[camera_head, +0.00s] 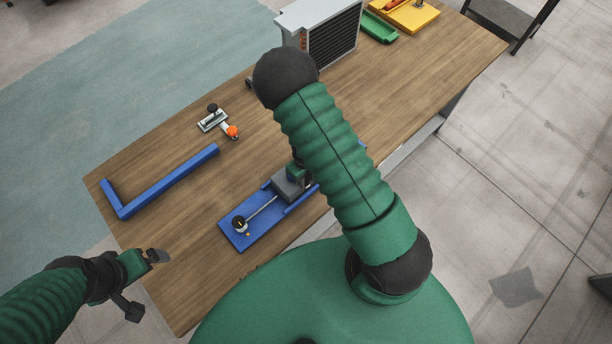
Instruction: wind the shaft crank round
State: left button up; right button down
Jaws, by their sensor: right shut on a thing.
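The blue tube expander (241,236) lies on the wooden table near its front edge. It has a blue base plate, a thin metal shaft (262,207) and a grey block (287,187). My right gripper (297,174) is at the right end of the expander, mostly hidden behind my right arm. It is shut on what appears to be the shaft crank, which the arm hides.
A blue L-shaped bar (165,184) and a small metal clamp with an orange knob (232,131) lie on the table (190,240). A grey finned unit (333,35), a green tray (380,28) and a yellow tray (412,16) stand at the back right.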

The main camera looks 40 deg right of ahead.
jog(key=shift+w, duration=0.1)
jog(key=c, duration=1.4)
grip_release()
jog(key=shift+c, duration=0.2)
jog(key=shift+o, duration=1.2)
notch_tip(320, 180, up, 17)
jog(key=p, duration=0.1)
jog(key=shift+w+f, duration=0.15)
